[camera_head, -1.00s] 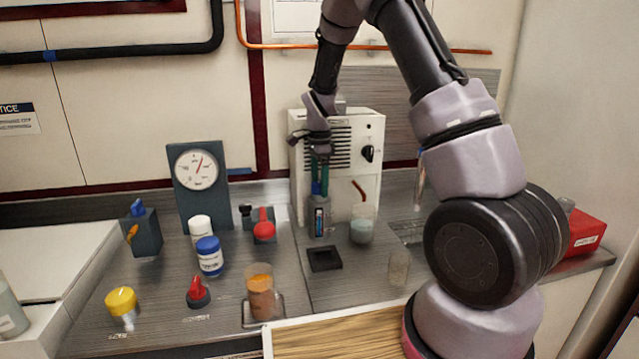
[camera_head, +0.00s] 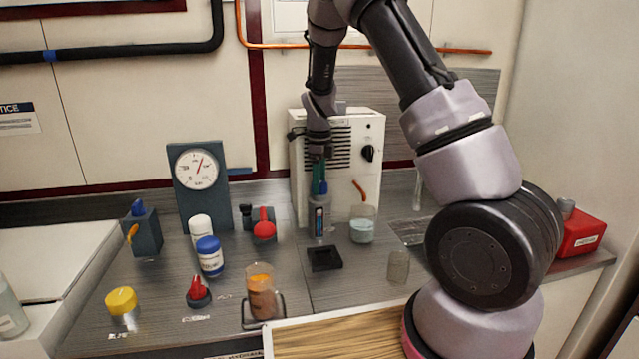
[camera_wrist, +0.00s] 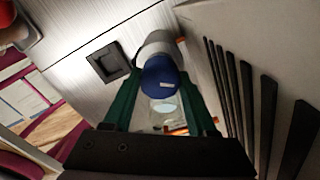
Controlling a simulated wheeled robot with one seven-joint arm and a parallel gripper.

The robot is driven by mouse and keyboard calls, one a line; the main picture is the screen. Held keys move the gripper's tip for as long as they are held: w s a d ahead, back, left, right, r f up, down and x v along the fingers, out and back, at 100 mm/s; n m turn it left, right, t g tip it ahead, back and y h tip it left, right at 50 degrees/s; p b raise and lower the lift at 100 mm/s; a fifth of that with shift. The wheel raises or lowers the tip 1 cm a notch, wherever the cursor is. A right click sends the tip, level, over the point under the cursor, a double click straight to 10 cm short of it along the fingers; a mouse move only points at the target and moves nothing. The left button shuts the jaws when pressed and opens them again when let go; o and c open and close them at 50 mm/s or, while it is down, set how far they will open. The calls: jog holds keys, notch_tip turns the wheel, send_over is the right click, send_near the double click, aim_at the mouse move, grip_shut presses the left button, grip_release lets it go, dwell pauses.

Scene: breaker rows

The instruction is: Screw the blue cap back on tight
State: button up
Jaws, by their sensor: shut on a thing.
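A grey bottle (camera_head: 319,219) with a label stands upright on the bench in front of the white machine. Its blue cap (camera_wrist: 160,76) is on its top end, seen from above in the wrist view. My gripper (camera_head: 319,184) points down over the bottle, its green fingers on either side of the cap. In the wrist view my gripper (camera_wrist: 160,68) is shut on the cap. The fingers partly hide the cap in the head view, and I cannot tell how tightly it sits.
The white machine (camera_head: 365,185) is close behind the bottle. A beaker (camera_head: 362,225) stands just right of it, and a square black holder (camera_head: 323,258) lies in front. A white jar with a blue lid (camera_head: 209,257) and an orange-filled beaker (camera_head: 261,294) stand left.

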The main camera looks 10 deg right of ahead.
jog(key=o, duration=1.3)
jog(key=shift+o, duration=0.2)
notch_tip(320, 180, up, 11)
jog(key=s+d+r+n+t+y, duration=0.1)
jog(key=s+d+r+n+t, duration=0.1)
jog(key=s+r+n, duration=0.4)
jog(key=s+d+r+n+t+y, duration=0.1)
jog(key=s+d+r+n+y, duration=0.15)
jog(key=s+r, duration=0.5)
jog(key=s+r+n+t, duration=0.2)
jog(key=s+n, duration=0.3)
jog(key=s, duration=0.2)
jog(key=s+d+r+n+t+h, duration=0.1)
jog(key=s+n+t, duration=0.1)
jog(key=s+n, duration=0.4)
jog(key=s, duration=0.2)
jog(key=shift+s+d+r, duration=0.2)
jog(key=shift+s+r, duration=0.1)
jog(key=shift+r, duration=0.05)
